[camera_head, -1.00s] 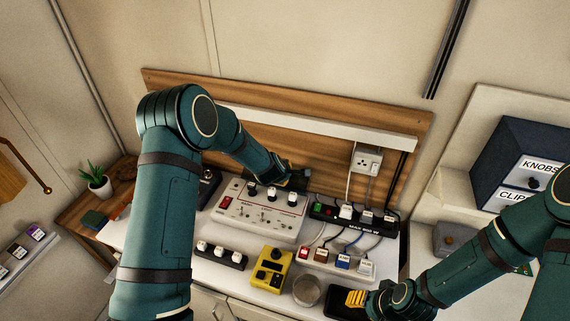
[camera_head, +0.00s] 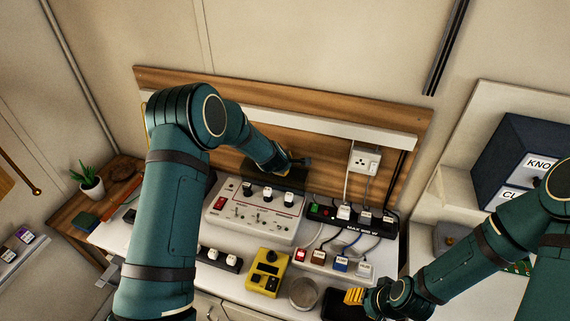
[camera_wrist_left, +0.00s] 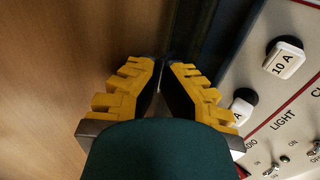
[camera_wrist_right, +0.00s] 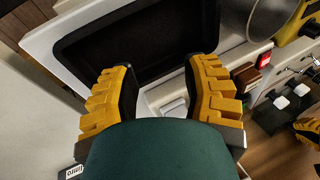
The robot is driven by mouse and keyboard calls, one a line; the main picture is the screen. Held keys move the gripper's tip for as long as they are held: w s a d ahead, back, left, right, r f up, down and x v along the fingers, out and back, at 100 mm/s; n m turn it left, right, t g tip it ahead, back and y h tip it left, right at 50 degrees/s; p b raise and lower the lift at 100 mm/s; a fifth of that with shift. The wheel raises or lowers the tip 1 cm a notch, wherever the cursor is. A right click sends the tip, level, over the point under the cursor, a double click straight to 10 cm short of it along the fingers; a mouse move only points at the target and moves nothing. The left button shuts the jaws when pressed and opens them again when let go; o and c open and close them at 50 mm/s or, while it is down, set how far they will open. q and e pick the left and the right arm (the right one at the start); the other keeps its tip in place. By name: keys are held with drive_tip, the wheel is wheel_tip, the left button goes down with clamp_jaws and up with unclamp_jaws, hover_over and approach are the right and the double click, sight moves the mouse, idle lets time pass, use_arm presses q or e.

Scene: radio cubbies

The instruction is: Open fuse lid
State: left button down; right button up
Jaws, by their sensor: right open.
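The white fuse box (camera_head: 226,223) stands on the counter in the head view, with its row of 10 A fuses (camera_wrist_left: 284,57) and its switches uncovered. A dark panel (camera_head: 283,180), apparently the fuse lid, stands raised along the box's back edge. My left gripper (camera_head: 303,162) is at the upper right end of this panel. In the left wrist view its yellow fingers (camera_wrist_left: 164,68) are close together beside the dark panel edge; whether they touch or pinch it is unclear. My right gripper (camera_head: 357,296) is open and empty above the front right of the counter.
A power strip (camera_head: 367,222) with plugs and cables stands right of the fuse box. A yellow device (camera_head: 268,272), a round metal cup (camera_head: 303,292) and a black tray (camera_wrist_right: 150,35) are near the front. A wooden backboard (camera_head: 200,83) rises close behind my left gripper.

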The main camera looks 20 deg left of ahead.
idle(0.3)
use_arm(q)
drive_tip(key=c, duration=1.1)
unclamp_jaws()
drive_tip(key=shift+s, duration=0.1)
drive_tip(key=shift+c, duration=0.2)
drive_tip(key=shift+r, duration=0.15)
drive_tip(key=v, duration=0.8)
use_arm(e)
drive_tip(key=shift+s, duration=0.1)
